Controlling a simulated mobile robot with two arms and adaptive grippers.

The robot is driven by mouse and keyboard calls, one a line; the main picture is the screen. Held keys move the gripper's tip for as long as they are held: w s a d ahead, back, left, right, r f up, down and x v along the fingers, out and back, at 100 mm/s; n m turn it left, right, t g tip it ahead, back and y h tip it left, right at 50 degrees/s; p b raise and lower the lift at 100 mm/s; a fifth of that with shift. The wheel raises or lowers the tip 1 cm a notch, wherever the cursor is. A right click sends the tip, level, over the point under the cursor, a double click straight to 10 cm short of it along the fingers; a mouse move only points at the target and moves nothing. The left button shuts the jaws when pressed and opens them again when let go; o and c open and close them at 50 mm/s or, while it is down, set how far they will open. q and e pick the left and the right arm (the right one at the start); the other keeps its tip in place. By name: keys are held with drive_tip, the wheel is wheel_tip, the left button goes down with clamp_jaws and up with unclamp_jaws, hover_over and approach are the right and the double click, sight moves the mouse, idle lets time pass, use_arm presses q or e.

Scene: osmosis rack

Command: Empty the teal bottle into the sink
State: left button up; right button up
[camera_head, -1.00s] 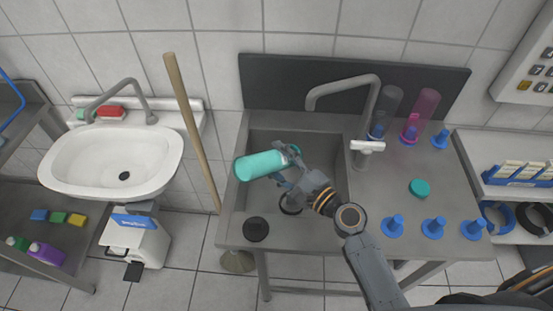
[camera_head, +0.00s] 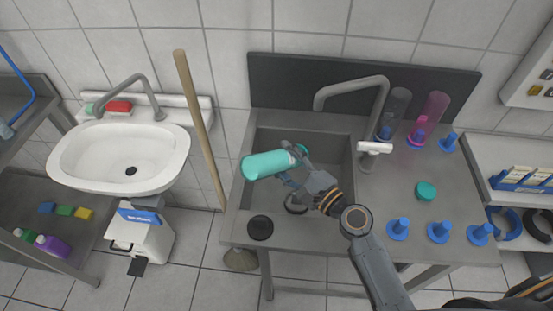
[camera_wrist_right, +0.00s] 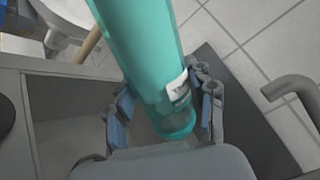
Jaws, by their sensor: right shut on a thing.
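The teal bottle (camera_head: 268,164) lies tilted nearly on its side above the left part of the grey metal sink basin (camera_head: 335,187). My right gripper (camera_head: 296,165) is shut on the bottle near its right end. In the right wrist view the bottle (camera_wrist_right: 146,58) passes between the two fingers of the gripper (camera_wrist_right: 165,110), with a white label by one finger. A teal cap (camera_head: 426,191) lies on the counter right of the basin. No liquid stream is visible. My left gripper is not in the head view.
Blue pegs (camera_head: 439,231) and a pink bottle (camera_head: 434,110) stand on the right counter. A black round piece (camera_head: 260,227) sits at the front left edge. A wooden pole (camera_head: 200,125) leans left, by a white washbasin (camera_head: 70,170).

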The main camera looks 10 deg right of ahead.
sight(308, 154)
drive_tip(key=shift+d+f, duration=0.1)
drive_tip(key=shift+f, duration=0.1)
drive_tip(key=w+d+f+n+b, duration=0.25)
drive_tip(key=f+n+b, duration=0.35)
drive_tip(key=n+b, duration=0.75)
drive_tip(key=d+r+n, duration=0.1)
drive_tip(key=n, duration=0.2)
drive_tip(key=d+r+n, duration=0.1)
drive_tip(key=r+n, duration=0.1)
drive_tip(key=n, duration=0.1)
drive_tip(key=w+d+r+n, duration=0.1)
drive_tip(key=r+n, duration=0.1)
drive_tip(key=n, duration=0.2)
drive_tip(key=shift+d+b, duration=0.1)
drive_tip(key=shift+b, duration=0.3)
drive_tip(key=shift+f, duration=0.1)
